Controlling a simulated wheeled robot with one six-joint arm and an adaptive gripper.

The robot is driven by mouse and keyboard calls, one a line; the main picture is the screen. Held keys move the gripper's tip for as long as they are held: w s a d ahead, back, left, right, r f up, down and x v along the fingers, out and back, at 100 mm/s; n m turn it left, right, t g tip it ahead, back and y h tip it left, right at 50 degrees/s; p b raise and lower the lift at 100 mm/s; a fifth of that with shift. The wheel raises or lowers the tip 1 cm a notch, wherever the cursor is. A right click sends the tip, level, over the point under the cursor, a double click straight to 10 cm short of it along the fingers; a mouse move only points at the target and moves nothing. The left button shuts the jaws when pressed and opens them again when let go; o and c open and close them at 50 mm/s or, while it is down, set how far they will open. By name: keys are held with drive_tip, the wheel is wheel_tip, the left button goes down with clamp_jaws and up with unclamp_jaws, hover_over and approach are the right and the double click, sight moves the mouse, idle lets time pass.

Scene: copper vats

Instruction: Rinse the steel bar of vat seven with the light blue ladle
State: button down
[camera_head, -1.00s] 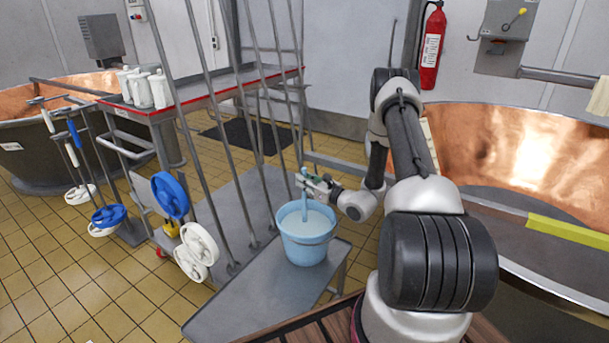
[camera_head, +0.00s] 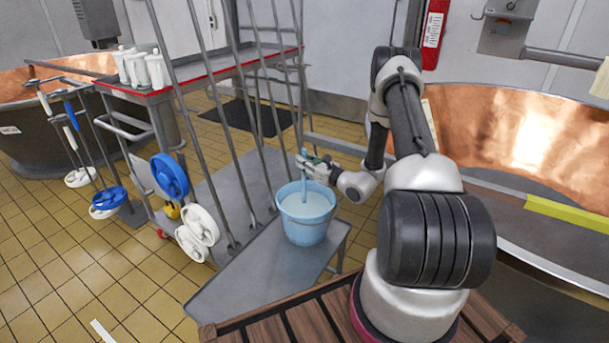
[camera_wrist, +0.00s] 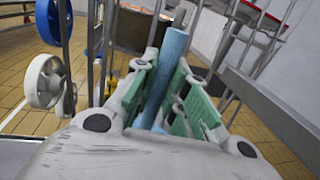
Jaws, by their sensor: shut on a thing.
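My gripper (camera_head: 308,163) is shut on the light blue ladle (camera_head: 303,185), whose handle stands nearly upright. In the wrist view the ladle's handle (camera_wrist: 166,75) runs between the green pads of my gripper (camera_wrist: 165,90). The ladle's lower end is inside the light blue bucket (camera_head: 305,228), hidden in the pale liquid. The bucket stands on a low grey bench. A copper vat (camera_head: 500,130) is at the right, beyond my arm. I cannot read a vat number, and I cannot make out the steel bar for certain.
The grey bench (camera_head: 235,290) holds the bucket. Slanting steel rods (camera_head: 220,120) stand close left of it, with white and blue wheels (camera_head: 170,177). A red-edged table (camera_head: 205,75) carries white bottles. A yellow-green strip (camera_head: 565,213) lies along the right vat. Yellow tiled floor is open at lower left.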

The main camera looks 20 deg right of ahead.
drive_tip(key=shift+r, duration=0.1)
wheel_tip(320, 180, up, 20)
drive_tip(key=shift+r, duration=0.15)
idle(0.3)
